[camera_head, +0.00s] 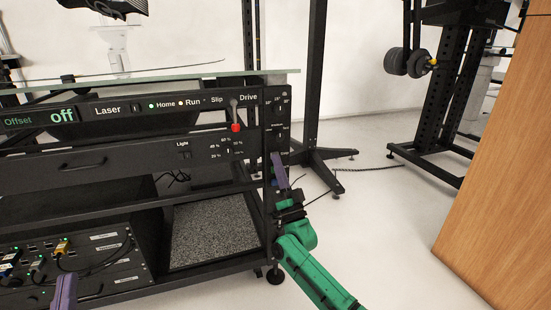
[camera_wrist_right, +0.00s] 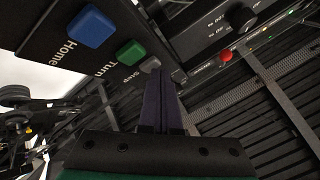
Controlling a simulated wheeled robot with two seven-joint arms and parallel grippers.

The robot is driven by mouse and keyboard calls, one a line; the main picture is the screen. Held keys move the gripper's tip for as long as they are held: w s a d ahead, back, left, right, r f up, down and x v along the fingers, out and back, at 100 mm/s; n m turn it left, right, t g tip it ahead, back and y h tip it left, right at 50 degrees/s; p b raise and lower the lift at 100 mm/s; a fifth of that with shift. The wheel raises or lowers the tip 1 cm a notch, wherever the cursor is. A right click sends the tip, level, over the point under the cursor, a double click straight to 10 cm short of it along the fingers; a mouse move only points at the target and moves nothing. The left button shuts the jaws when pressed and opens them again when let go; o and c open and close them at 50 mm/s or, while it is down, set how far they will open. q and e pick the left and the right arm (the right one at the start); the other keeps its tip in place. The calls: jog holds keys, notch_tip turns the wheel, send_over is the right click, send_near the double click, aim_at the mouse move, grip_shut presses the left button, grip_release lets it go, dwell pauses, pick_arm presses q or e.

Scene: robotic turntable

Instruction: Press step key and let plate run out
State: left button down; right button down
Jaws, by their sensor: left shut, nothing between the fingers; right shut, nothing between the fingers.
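The grey Step key (camera_wrist_right: 150,64) sits on a black key panel beside the green Turn key (camera_wrist_right: 130,53) and the blue Home key (camera_wrist_right: 90,27) in the right wrist view. My right gripper (camera_wrist_right: 163,76) is shut and empty, its purple fingertips close to the Step key; whether they touch it, I cannot tell. In the head view this gripper (camera_head: 278,160) is at the cart's right end. The glass plate (camera_head: 190,74) lies across the cart's top. My left gripper (camera_head: 64,285) is shut and empty at the lower left edge.
The front panel has Home (camera_head: 151,106) and Run (camera_head: 180,103) lamps, an Offset display (camera_head: 62,116) reading "off" and a red-tipped lever (camera_head: 236,127). A wooden surface (camera_head: 500,190) stands at the right.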

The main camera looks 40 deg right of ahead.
jog(key=shift+y, duration=0.3)
jog(key=shift+s+a+p, duration=0.25)
jog(key=shift+s+p, duration=0.5)
jog(key=s+p, duration=0.1)
jog(key=s+a+p, duration=0.1)
jog(key=s, duration=0.1)
jog(key=s+p, duration=0.1)
jog(key=shift+s+a+p, duration=0.35)
jog(key=shift+s, duration=0.05)
dwell(3.1)
